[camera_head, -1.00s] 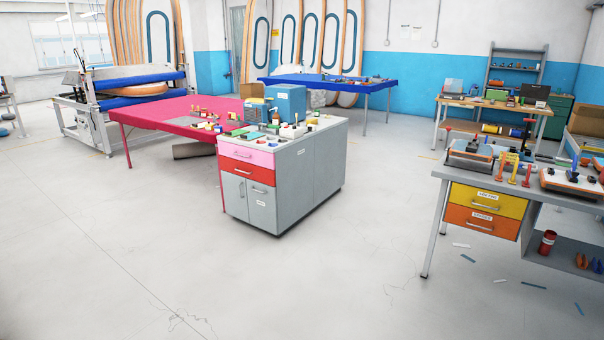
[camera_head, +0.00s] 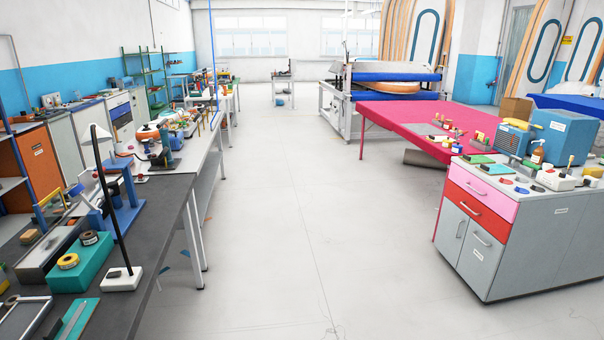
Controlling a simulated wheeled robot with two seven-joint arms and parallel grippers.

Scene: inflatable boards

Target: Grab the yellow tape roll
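A yellow tape roll (camera_head: 68,261) lies flat on a teal box (camera_head: 82,268) on the dark workbench at the lower left. A dark roll (camera_head: 88,238) with a pale centre lies beside it on the same box. Another small yellowish roll (camera_head: 30,236) lies further left on the bench. Neither of my grippers shows in the head view.
The dark workbench (camera_head: 160,205) runs along the left, with a lamp on a white base (camera_head: 122,279) right of the teal box. A grey cabinet (camera_head: 535,240) and a pink table (camera_head: 425,115) stand right. The floor (camera_head: 290,220) between is clear.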

